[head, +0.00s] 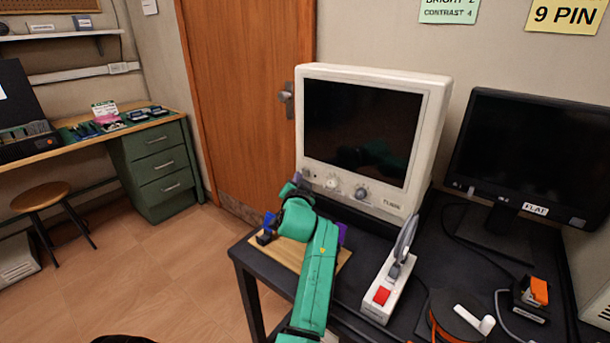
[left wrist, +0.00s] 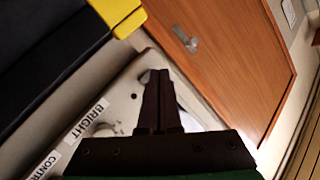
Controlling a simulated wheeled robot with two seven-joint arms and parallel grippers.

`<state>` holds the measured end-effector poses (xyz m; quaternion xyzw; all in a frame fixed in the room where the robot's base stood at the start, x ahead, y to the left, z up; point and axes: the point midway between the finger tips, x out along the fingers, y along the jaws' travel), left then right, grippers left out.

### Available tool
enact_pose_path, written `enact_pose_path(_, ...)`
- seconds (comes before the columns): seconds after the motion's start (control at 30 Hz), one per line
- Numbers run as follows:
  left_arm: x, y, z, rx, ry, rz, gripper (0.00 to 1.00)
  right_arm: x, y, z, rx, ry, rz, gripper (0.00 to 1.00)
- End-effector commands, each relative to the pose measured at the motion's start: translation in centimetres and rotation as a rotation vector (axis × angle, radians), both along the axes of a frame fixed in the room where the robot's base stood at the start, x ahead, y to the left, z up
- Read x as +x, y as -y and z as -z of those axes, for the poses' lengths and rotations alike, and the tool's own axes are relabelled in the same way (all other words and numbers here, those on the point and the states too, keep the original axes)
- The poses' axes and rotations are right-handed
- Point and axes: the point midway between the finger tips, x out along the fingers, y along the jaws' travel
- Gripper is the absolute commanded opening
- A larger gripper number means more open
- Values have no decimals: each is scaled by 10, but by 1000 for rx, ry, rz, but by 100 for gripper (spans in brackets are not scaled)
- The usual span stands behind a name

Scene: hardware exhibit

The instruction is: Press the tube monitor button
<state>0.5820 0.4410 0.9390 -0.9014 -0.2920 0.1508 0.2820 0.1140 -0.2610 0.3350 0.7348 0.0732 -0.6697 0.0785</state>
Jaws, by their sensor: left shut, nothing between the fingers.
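The tube monitor (head: 425,140) is a cream box with a dark screen, marked TUBE at its lower right. Its lower front strip has a small round control (head: 307,174) at the left and two knobs, one pale (head: 332,183) and one grey (head: 361,193). My left gripper (head: 297,179) is at the strip's lower left corner, partly hidden by my green arm. In the left wrist view its dark fingers (left wrist: 158,75) are shut and empty, with tips over the panel's corner end. The fingers hide part of the panel, and I cannot tell whether they touch the button. My right gripper is not in view.
A black flat monitor (head: 530,150) marked FLAT stands at the right. A white switch box (head: 388,290) with a red button and upright lever is in front. A cable reel (head: 455,318) and orange-black item (head: 532,295) lie at the right. The wooden door (head: 240,90) is behind.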

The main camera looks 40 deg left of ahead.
Motion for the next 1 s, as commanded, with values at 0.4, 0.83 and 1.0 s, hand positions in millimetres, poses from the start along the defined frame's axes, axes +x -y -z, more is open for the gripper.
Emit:
enact_pose_path(0.4, 9, 0, -1, 1, 0, -1, 0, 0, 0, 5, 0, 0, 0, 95)
enact_pose_path(0.83, 12, 0, 0, 0, 0, 0, 0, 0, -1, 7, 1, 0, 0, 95)
enact_pose_path(1.0, 7, 0, -2, 0, -2, 0, 0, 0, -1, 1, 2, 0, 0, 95)
